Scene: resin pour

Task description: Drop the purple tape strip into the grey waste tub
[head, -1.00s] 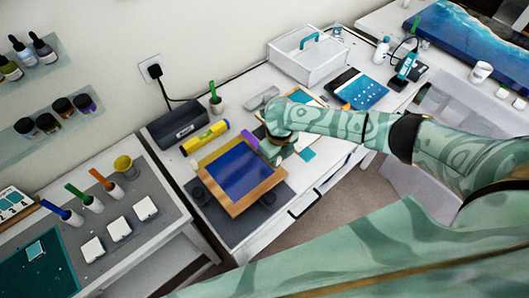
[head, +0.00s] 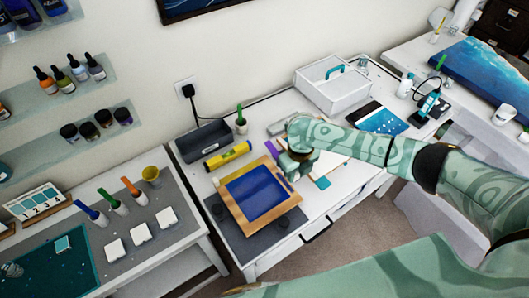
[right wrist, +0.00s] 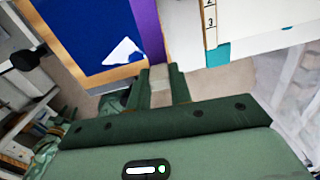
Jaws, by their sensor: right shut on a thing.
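The purple tape strip (head: 270,147) shows at the far side of my right gripper (head: 297,163) in the head view, near the top right corner of the wood-framed blue panel. In the right wrist view the purple strip (right wrist: 149,30) runs along the frame's edge, down to the fingertips of my right gripper (right wrist: 160,72). The right fingers are closed together on it; their exact grip is partly hidden. The dark grey tub (head: 207,147) stands at the back left of the white bench, behind a yellow level.
The wood-framed panel (head: 256,192) lies on a dark mat, left of the gripper. The yellow level (head: 228,155) and a green-handled brush in a cup (head: 241,123) stand near the tub.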

